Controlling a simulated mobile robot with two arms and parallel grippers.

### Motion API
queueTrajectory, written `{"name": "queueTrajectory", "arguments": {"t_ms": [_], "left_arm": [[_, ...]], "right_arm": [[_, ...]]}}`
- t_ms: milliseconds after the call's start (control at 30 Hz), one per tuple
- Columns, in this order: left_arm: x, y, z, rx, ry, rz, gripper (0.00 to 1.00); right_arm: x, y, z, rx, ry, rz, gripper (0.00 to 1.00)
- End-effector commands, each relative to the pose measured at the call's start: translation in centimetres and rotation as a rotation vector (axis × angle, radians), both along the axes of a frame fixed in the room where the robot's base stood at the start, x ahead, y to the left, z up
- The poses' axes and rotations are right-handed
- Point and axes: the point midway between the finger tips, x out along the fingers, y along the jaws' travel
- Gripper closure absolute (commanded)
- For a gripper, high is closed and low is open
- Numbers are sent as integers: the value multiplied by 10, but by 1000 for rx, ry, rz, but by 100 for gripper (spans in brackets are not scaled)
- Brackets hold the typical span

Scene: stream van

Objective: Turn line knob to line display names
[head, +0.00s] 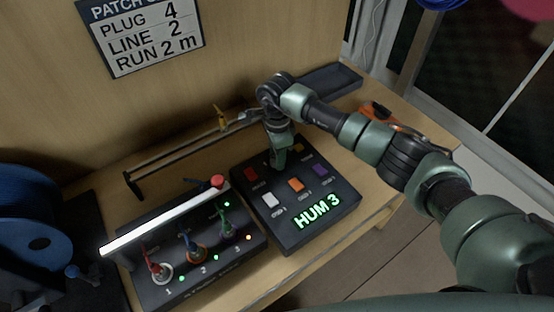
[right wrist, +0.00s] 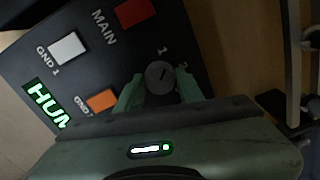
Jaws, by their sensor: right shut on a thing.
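The line knob (right wrist: 160,76) is a dark round knob on the black panel (head: 256,212); in the right wrist view the numerals 1 and 2 show beside it. My right gripper (head: 279,165) reaches down onto the panel's back part and is shut on the knob, with its green fingers on either side of it in the right wrist view (right wrist: 160,90). The knob is hidden behind the gripper in the head view. The wall sign (head: 145,35) reads PLUG 4, LINE 2, RUN 2 m. A lit green display (head: 316,212) reads HUM 3. My left gripper is not in view.
The panel has coloured square buttons, including white (head: 270,200), orange (head: 296,185) and purple (head: 320,171). A second box (head: 215,262) with several plugged cables and a white light bar (head: 165,218) stands to the left. A blue spool (head: 35,225) is at the far left.

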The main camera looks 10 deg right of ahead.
Motion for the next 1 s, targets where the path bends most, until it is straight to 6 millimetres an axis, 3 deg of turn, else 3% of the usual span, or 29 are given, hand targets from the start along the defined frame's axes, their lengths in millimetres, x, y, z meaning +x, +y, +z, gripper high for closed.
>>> {"name": "queueTrajectory", "arguments": {"t_ms": [33, 200, 1000], "left_arm": [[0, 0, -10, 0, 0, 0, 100], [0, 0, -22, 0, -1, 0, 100], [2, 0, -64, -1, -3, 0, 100]], "right_arm": [[2, -1, -3, -2, -5, -42, 100], [1, -1, -3, -2, -4, -204, 100], [1, 0, -1, 1, -3, -965, 100]]}}
